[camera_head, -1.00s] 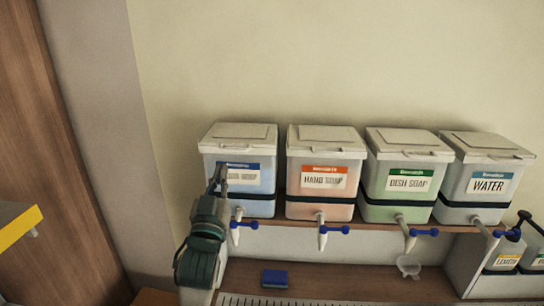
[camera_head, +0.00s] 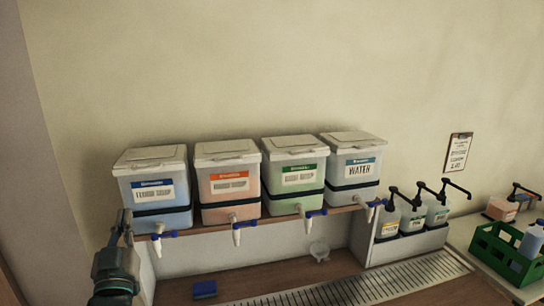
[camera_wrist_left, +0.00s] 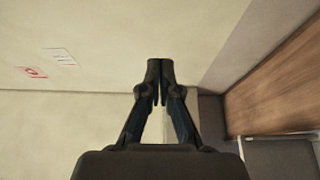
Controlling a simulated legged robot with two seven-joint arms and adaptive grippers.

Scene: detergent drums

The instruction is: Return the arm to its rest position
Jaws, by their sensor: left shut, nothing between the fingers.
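My left gripper (camera_head: 124,222) is at the lower left of the head view, in front of the left edge of the blue-labelled drum (camera_head: 152,190). It points up and its fingers are together. My right gripper is in neither view.
An orange-labelled drum (camera_head: 229,185), a green-labelled drum (camera_head: 294,178) and a water drum (camera_head: 354,172) stand on the shelf, with taps below. A blue sponge (camera_head: 205,289) lies on the counter. Pump bottles (camera_head: 412,216) and a green crate (camera_head: 500,262) are at right.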

